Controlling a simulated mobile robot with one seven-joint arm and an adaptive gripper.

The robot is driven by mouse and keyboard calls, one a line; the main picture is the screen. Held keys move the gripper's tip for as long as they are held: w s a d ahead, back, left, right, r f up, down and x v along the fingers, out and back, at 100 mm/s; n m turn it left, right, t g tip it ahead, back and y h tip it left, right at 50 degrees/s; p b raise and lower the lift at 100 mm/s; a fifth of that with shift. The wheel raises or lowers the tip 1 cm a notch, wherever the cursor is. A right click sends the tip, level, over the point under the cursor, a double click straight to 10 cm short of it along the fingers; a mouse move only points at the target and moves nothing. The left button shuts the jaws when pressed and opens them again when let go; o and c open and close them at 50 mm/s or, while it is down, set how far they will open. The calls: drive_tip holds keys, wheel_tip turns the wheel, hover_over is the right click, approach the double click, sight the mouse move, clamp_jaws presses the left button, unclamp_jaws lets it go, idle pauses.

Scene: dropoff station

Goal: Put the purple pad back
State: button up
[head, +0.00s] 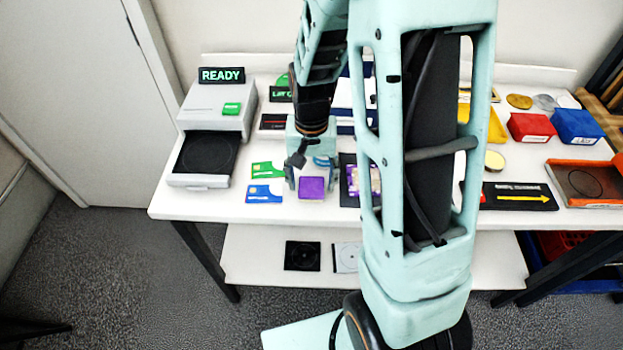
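The purple pad (311,188) is a small flat square near the front edge of the white table, left of my arm's large link. My gripper (311,181) points down at it, with its fingers apart at the pad's left and right sides. The view does not show whether the fingers touch the pad or whether it rests on the table. A purple and yellow item (375,180) lies on a dark base to the right, partly hidden by my arm.
Green (268,169) and blue (264,193) cards lie left of the gripper. A grey machine (215,108) with a READY sign stands at the left. Red (531,127) and blue (578,127) boxes and an orange tray (598,203) are at the right. My arm hides the table's middle.

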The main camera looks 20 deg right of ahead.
sight(311, 184)
wheel_tip(311, 184, up, 12)
drive_tip(key=p, duration=0.1)
drive_tip(key=shift+r, duration=0.25)
idle(0.4)
idle(0.4)
